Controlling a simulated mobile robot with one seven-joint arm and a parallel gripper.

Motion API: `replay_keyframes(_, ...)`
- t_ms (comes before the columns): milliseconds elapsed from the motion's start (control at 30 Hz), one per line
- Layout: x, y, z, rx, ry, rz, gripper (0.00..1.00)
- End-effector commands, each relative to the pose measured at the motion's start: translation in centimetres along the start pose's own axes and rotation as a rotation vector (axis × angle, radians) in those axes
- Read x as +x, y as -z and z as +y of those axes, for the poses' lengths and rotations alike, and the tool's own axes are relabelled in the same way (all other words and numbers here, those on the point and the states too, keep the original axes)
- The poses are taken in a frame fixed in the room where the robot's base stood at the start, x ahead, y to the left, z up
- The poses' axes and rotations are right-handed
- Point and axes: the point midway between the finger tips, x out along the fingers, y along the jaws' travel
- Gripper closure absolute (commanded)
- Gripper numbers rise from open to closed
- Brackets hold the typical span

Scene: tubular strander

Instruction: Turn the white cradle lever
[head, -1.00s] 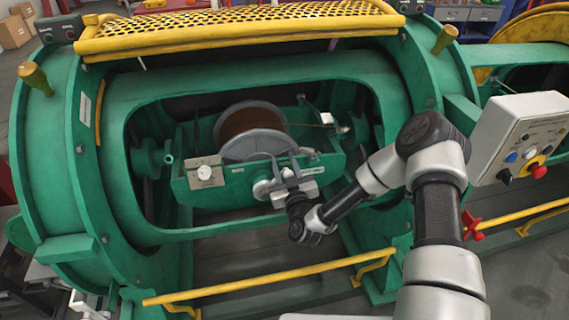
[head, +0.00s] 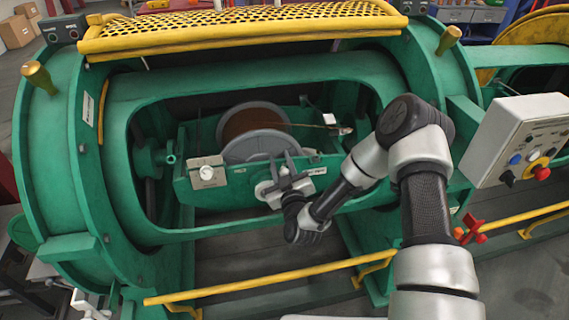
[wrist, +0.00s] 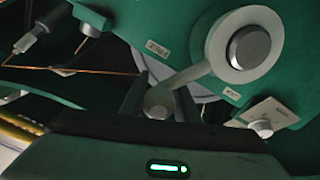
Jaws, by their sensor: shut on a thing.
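The white cradle lever has a round hub with a grey centre bolt (wrist: 245,48) and a pale arm running down-left in the wrist view. Its hub also shows in the head view (head: 265,191), on the front of the green cradle (head: 240,183) below the reel. My gripper (wrist: 158,98) is shut on the lever's free end, with one dark finger on each side of it. In the head view my gripper (head: 284,172) covers much of the lever. Small white labels (wrist: 158,48) sit on the green face near the hub.
A grey-flanged reel (head: 258,145) sits in the cradle behind my gripper. A white block with a knob (head: 207,172) is to the left. The green frame's opening surrounds the cradle. A yellow rail (head: 260,286) crosses in front. A control box (head: 518,140) stands right of my arm.

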Motion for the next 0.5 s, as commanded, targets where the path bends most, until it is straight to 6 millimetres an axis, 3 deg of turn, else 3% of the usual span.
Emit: replay_keyframes(500,0.1,2.7,-4.3,-0.494,-0.004,0.003,1.0)
